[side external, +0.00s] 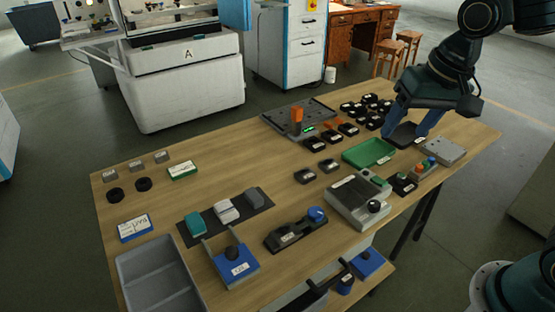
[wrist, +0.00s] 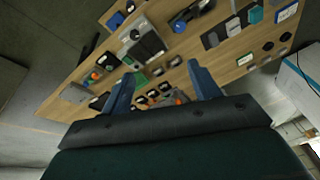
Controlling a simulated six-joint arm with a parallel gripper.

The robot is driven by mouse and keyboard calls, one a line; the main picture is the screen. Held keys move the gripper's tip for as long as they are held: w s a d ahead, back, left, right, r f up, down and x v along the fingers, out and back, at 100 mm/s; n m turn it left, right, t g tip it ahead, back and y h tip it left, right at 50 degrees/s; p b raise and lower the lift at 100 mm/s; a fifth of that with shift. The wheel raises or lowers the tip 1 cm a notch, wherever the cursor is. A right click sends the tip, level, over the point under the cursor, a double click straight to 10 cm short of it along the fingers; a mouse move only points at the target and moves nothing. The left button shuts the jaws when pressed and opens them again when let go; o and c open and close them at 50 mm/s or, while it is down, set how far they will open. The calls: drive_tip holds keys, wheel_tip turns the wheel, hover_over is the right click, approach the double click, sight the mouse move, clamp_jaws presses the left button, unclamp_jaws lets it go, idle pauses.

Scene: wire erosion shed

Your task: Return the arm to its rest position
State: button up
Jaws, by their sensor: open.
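My gripper (side external: 412,125) is above the right end of the wooden table (side external: 95,198) in the side external view. Its two blue fingers point down and stand apart, with nothing held between them. A dark flat piece lies below the fingers; I cannot tell if they touch it. In the wrist view my gripper (wrist: 165,88) shows its fingers spread, with the tabletop items seen beyond and the view blurred. My arm comes in from the upper right in the side external view.
A green tray (side external: 369,152), a grey box with a black knob (side external: 357,203) and several black parts (side external: 365,106) lie near the gripper. A grey bin (side external: 158,275) stands at the front left. A white machine (side external: 185,80) and wooden stools (side external: 390,58) stand behind the table.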

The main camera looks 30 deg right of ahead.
drive_tip(key=s+d+r+n+t, duration=0.1)
drive_tip(key=s+n, duration=0.1)
drive_tip(key=s, duration=0.4)
drive_tip(key=s+d+n+t, duration=0.1)
drive_tip(key=s+n, duration=0.1)
drive_tip(key=s, duration=0.4)
drive_tip(key=shift+s+d+r, duration=0.3)
drive_tip(key=shift+s+r, duration=0.05)
drive_tip(key=shift+r, duration=0.05)
